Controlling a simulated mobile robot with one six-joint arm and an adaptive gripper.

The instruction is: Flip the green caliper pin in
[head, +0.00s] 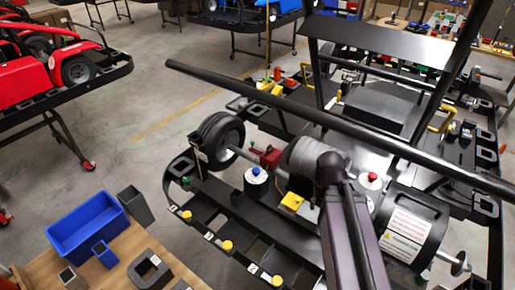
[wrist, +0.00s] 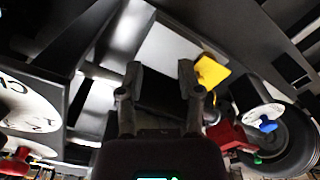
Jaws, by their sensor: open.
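The red brake caliper (head: 268,157) sits on the axle, just right of the left wheel in the head view. It also shows at the lower right of the wrist view (wrist: 230,135). A small green piece (wrist: 257,160), which looks like the caliper pin, is at the caliper's lower edge beside the tyre in the wrist view. I cannot tell its position clearly, and it is not distinct at the caliper in the head view. My gripper (wrist: 161,78) is open and empty over the kart frame, with the caliper to its right. My arm hides it in the head view.
The black wheel (head: 217,138), a blue-knobbed white disc (head: 257,178) and a yellow block (head: 291,202) are close by. A long black bar (head: 300,118) crosses above the kart. A blue bin (head: 88,226) stands on the wooden table at lower left.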

